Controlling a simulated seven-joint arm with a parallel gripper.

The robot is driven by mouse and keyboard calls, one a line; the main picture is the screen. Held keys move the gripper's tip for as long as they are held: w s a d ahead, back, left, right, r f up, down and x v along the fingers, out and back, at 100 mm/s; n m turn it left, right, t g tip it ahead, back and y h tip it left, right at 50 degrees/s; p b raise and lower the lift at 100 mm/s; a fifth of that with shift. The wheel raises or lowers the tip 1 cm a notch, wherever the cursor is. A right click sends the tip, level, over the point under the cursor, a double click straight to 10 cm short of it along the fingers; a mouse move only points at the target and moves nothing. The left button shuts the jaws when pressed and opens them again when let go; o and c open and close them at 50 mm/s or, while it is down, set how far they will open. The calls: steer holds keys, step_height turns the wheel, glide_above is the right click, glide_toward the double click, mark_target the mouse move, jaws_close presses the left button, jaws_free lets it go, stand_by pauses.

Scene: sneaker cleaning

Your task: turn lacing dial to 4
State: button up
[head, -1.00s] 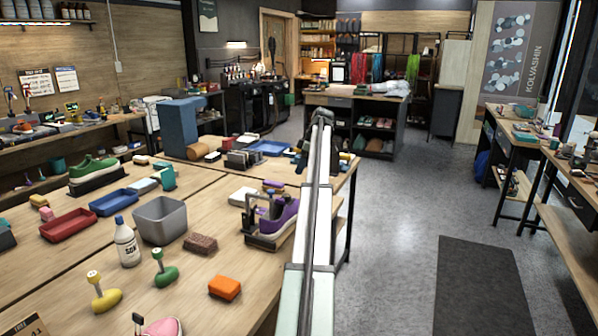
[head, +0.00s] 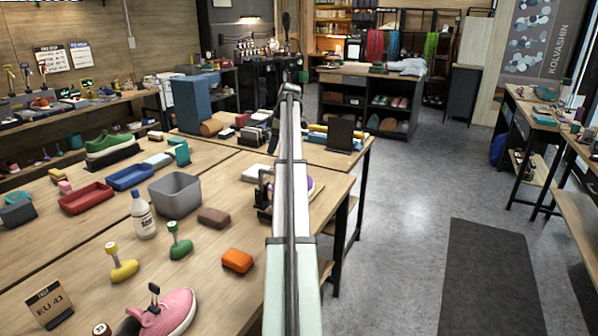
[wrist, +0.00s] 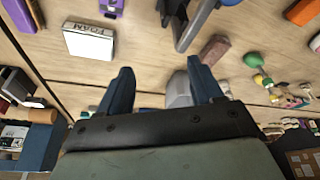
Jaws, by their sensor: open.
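My gripper (wrist: 157,74) is open and empty in the wrist view, its two dark blue fingers spread above the wooden table. In the head view my arm hides it.
A grey bin (head: 175,197), white bottle (head: 142,216), brown block (head: 213,218), orange block (head: 237,260) and red tray (head: 85,198) stand left of my arm. A white foam block (wrist: 88,42) shows in the wrist view. The floor right of the table is clear around a dark mat (head: 487,280).

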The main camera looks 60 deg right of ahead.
steer(key=s+d+m+g+h, duration=0.1)
steer(key=s+m+g+h, duration=0.15)
steer(key=m, duration=1.15)
steer(key=s+d+m+g+h, duration=0.1)
steer(key=s+m+g+h, duration=0.2)
steer(key=m, duration=1)
steer(key=shift+t+h, duration=0.25)
steer(key=shift+t, duration=0.1)
steer(key=x, duration=1.4)
steer(key=shift+a, duration=0.1)
steer(key=c, duration=1.1)
